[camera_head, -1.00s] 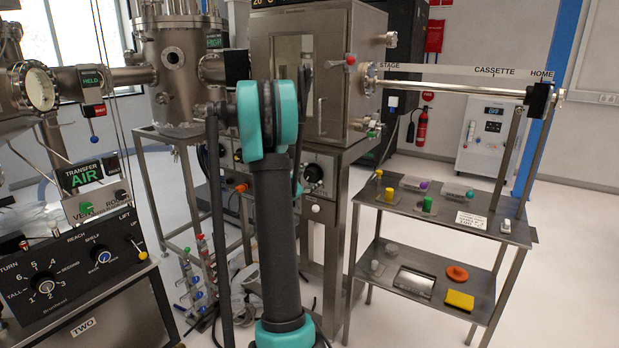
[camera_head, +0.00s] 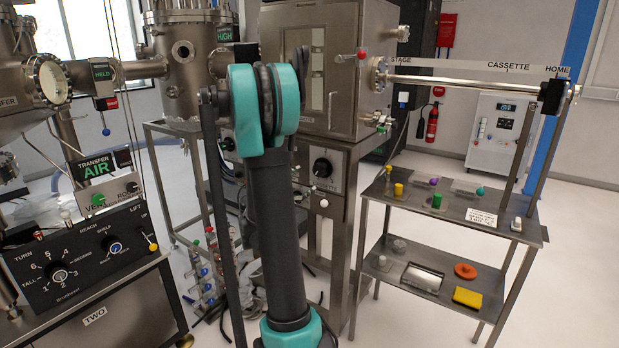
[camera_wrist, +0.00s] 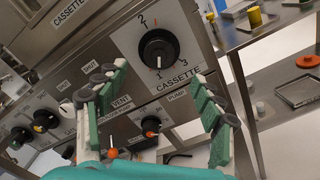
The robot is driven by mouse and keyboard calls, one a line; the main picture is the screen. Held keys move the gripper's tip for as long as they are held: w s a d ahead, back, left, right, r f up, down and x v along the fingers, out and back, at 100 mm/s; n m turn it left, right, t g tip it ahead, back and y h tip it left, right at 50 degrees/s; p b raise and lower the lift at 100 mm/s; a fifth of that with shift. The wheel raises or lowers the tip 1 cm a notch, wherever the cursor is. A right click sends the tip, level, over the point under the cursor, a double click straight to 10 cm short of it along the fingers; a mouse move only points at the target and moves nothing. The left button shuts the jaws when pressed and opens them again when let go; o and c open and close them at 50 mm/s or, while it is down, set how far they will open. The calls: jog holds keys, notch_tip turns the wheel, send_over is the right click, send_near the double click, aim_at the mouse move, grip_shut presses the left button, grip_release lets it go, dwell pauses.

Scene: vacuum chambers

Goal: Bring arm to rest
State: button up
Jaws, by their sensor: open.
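My gripper (camera_wrist: 155,115) shows in the wrist view with its two green-padded fingers spread apart and nothing between them. Beyond the fingers is a steel panel with a black CASSETTE knob (camera_wrist: 159,49), and lower down a smaller knob with an orange mark (camera_wrist: 150,127). I cannot tell from this view how far the fingers are from the panel. In the head view my dark arm with teal joints stands raised in the middle, in front of the steel chamber (camera_head: 375,75). The gripper itself is hidden in the head view.
A two-tier steel trolley (camera_head: 400,222) with small coloured items stands to the right. A long steel rod (camera_head: 460,82) runs above it. A black control panel (camera_head: 80,255) is at the left. White floor is open at the front right.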

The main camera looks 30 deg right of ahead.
jog(key=shift+s+a, duration=0.2)
jog(key=shift+a, duration=0.35)
jog(key=s+a+f+m+g+y, duration=0.1)
jog(key=s+a+f+m+y, duration=0.4)
jog(key=s+a, duration=0.4)
jog(key=s+a+f+m+g+y, duration=0.1)
jog(key=s+a+f+m+y, duration=0.5)
jog(key=a+f, duration=0.4)
jog(key=s+a+y, duration=0.1)
jog(key=s+a, duration=0.1)
jog(key=a, duration=0.2)
jog(key=shift+s+a+m+y, duration=0.2)
jog(key=shift+s+m+y, duration=0.1)
jog(key=shift+s, duration=0.1)
jog(key=s+a+f+y, duration=0.1)
jog(key=a, duration=0.2)
jog(key=s+a+m+y, duration=0.1)
jog(key=s+a, duration=0.1)
jog(key=a, duration=0.1)
jog(key=s+a+f+m+y, duration=0.1)
jog(key=s+a+y, duration=0.1)
jog(key=a, duration=0.1)
jog(key=shift+s+f+g, duration=0.25)
jog(key=shift+f+g, duration=0.1)
jog(key=shift+g, duration=0.05)
jog(key=shift+c, duration=0.4)
